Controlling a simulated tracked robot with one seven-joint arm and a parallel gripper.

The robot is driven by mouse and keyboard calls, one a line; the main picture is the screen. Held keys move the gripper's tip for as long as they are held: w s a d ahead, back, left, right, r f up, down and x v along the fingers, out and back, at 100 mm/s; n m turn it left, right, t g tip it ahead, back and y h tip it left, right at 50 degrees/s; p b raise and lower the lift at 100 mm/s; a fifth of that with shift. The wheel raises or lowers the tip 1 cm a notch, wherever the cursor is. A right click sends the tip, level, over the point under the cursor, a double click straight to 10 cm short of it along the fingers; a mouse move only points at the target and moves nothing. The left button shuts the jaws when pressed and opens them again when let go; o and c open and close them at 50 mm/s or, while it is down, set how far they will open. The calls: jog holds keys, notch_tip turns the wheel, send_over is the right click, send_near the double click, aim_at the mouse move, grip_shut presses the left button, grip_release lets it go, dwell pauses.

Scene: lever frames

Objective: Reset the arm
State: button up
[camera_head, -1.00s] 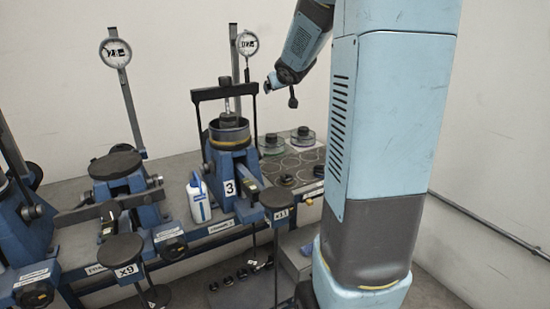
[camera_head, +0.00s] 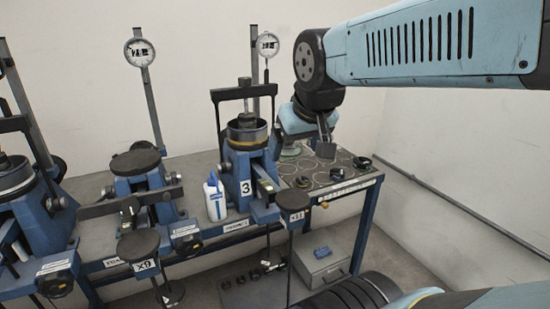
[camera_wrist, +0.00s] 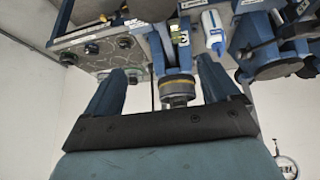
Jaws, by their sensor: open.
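My arm comes in from the right in the head view and bends down over the back right of the bench. Its end (camera_head: 305,118) hangs above the marked discs, right of the lever frame numbered 3 (camera_head: 240,165). In the wrist view my gripper (camera_wrist: 160,66) shows two blue fingers spread wide apart with nothing held. Frame 3's round cup (camera_wrist: 178,88) shows between the fingers there, beyond them. I cannot tell the distance to it.
Lever frame X9 (camera_head: 137,165) stands left of frame 3, with dial gauges (camera_head: 140,52) on posts. A white bottle (camera_head: 215,199) stands between them. Dark round pieces lie on the bench's right end (camera_head: 340,190). A grey box (camera_head: 322,258) sits below. Air on the right is free.

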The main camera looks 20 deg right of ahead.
jog(key=shift+g+y, duration=0.3)
jog(key=shift+y, duration=0.1)
jog(key=s+a, duration=0.1)
jog(key=s+a+f, duration=0.1)
jog(key=s, duration=0.1)
jog(key=shift+s+a+f, duration=0.1)
jog(key=shift+s+a, duration=0.1)
jog(key=shift+a, duration=0.05)
dwell(0.6)
